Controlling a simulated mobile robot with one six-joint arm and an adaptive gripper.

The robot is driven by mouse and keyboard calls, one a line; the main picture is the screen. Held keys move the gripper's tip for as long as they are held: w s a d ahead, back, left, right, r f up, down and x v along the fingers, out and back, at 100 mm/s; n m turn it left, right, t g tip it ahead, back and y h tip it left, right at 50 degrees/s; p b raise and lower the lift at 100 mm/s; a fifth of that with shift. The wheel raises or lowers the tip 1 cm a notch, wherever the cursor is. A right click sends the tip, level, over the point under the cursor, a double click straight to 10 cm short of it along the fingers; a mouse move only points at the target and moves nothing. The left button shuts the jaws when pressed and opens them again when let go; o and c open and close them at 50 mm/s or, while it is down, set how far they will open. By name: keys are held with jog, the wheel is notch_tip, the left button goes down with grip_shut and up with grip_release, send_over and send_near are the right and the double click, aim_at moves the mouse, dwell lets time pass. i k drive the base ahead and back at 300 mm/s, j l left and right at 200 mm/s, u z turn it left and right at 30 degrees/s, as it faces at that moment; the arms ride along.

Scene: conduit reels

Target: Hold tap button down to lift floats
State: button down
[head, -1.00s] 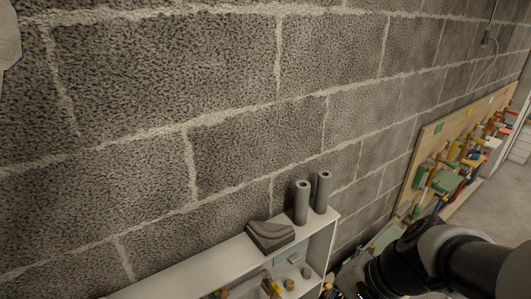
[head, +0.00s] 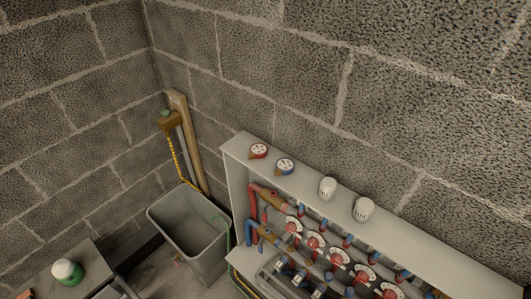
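A white open-front cabinet (head: 236,158) stands against the block wall in the head view. Inside it are a manifold with red and blue pipes (head: 252,205) and several round white gauges with red centres (head: 313,242). Several blue fittings (head: 282,262) sit along the lower row. I cannot make out a tap button or floats for certain at this size and angle. My gripper is not in this view.
A grey bin (head: 190,228) stands on the floor left of the cabinet. Two small gauges (head: 258,151) and two white cylindrical caps (head: 327,187) sit on the cabinet top. A white and green jar (head: 68,271) stands at lower left. Wooden boards (head: 188,140) lean in the corner.

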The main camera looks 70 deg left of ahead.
aim_at(165, 112)
jog(key=u, duration=3.15)
